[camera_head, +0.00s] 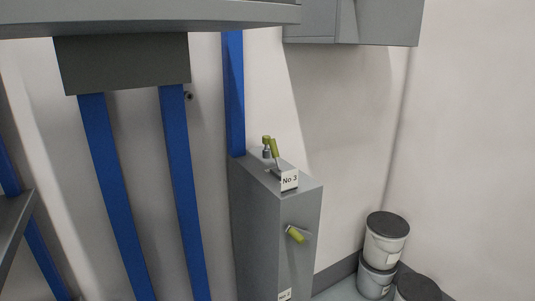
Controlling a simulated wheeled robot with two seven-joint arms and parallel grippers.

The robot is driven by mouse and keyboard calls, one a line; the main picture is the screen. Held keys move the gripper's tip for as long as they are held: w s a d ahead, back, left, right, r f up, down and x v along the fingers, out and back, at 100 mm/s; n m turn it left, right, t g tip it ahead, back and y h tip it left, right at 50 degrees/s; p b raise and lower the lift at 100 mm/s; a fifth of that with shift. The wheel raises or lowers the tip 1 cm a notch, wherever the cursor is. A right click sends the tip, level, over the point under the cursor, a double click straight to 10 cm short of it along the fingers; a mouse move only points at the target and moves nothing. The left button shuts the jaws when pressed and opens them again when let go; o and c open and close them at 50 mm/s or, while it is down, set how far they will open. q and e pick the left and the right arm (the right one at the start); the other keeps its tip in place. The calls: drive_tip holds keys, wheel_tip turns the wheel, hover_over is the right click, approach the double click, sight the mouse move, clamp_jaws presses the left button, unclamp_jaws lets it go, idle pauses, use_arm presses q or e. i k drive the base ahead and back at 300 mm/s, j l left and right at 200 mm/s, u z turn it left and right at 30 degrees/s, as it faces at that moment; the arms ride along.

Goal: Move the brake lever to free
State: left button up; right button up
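A grey cabinet (256,220) stands in the middle of the head view. On its top is a lever with a yellow-green handle (274,148), standing nearly upright and leaning slightly, behind a small block labelled "No 3" (289,181). A second yellow-green handle (295,234) sticks out of the cabinet's front face, slanting down to the right. No marking tells which of them is the brake lever, and I cannot read a free position. Neither of my grippers is in view.
Blue posts (183,190) stand left of the cabinet, and another blue post (233,95) rises behind it. A grey box (380,22) overhangs at the upper right. White buckets with dark lids (387,226) stand on the floor at right. The space above the cabinet top looks clear.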

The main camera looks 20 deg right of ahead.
sight(272, 142)
drive_tip(key=l, duration=1.2)
drive_tip(key=i+l+z, duration=0.1)
drive_tip(key=l+z, duration=0.25)
drive_tip(key=i+l+z, duration=0.1)
drive_tip(key=z, duration=0.3)
drive_tip(key=i+l+z, duration=0.15)
drive_tip(key=z, duration=0.2)
drive_tip(key=i+l+z, duration=0.2)
drive_tip(key=i, duration=0.15)
drive_tip(key=i+l+z, duration=0.15)
drive_tip(key=i, duration=0.2)
drive_tip(key=i+u, duration=0.15)
drive_tip(key=u, duration=0.25)
drive_tip(key=i+u, duration=0.15)
drive_tip(key=u, duration=0.25)
drive_tip(key=i+l+u, duration=0.1)
drive_tip(key=u, duration=0.3)
drive_tip(key=i, duration=0.05)
